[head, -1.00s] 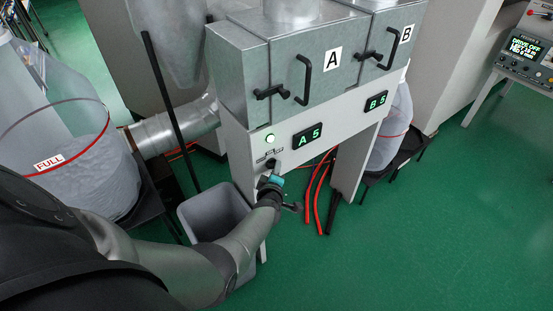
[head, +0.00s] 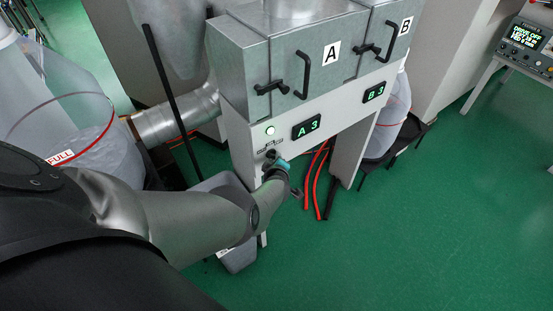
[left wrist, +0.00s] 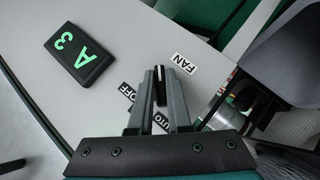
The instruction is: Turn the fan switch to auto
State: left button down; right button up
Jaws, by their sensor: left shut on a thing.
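The fan switch is a small black knob (left wrist: 159,90) on the light front panel (head: 345,145), between the labels FAN (left wrist: 184,64), OFF (left wrist: 127,92) and AUTO (left wrist: 163,122) in the left wrist view. My left gripper (left wrist: 156,80) is shut on the knob, one finger on each side. In the head view, my left gripper (head: 272,160) is at the panel below the round green light. The fingers hide part of the knob and the AUTO label; I cannot tell exactly where the knob points.
Displays read A 3 (head: 306,127) and B 3 (head: 374,92). A grey bin (head: 240,258) stands below my arm. Red hoses (head: 311,185) hang under the cabinet. A bag labelled FULL (head: 85,120) is at left. Green floor at right is clear.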

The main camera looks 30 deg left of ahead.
pick_arm(q)
jog(key=shift+a+r+y, duration=0.25)
jog(key=shift+a+y, duration=0.05)
jog(key=shift+a, duration=0.2)
jog(key=c, duration=1)
grip_release()
jog(key=shift+o, duration=0.7)
jog(key=shift+s, duration=0.1)
jog(key=shift+d, duration=0.1)
jog(key=shift+s+p, duration=0.15)
jog(key=shift+p, duration=0.2)
jog(key=p+v, duration=1.3)
jog(key=v, duration=0.2)
jog(key=shift+d, duration=0.2)
